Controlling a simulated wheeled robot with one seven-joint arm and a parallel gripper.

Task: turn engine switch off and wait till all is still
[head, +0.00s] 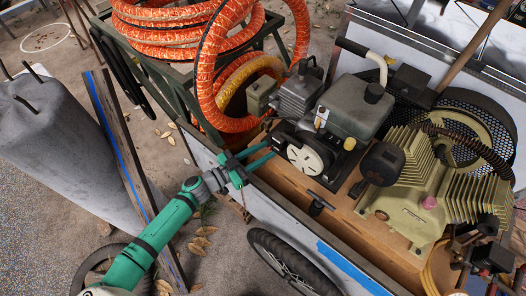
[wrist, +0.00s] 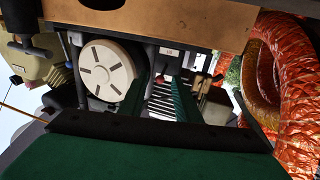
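The engine has a grey tank (head: 352,108) and a white slotted starter disc (head: 305,158), and stands in the wooden cart. The disc also shows at the left of the wrist view (wrist: 106,68). A small red part (wrist: 160,79), possibly the engine switch, shows between my fingers in the wrist view; its position cannot be read. My gripper (head: 271,152) reaches over the cart's near edge, left of the disc. In the wrist view its two green fingers (wrist: 160,92) are apart with nothing clearly held between them. Whether they touch the engine cannot be told.
Orange hose coils (head: 160,18) lie on a green rack behind my gripper, and fill the right of the wrist view (wrist: 282,75). A yellow-green finned compressor (head: 415,195) and black flywheel guard (head: 470,130) stand to the right. A cart wheel (head: 290,265) is below.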

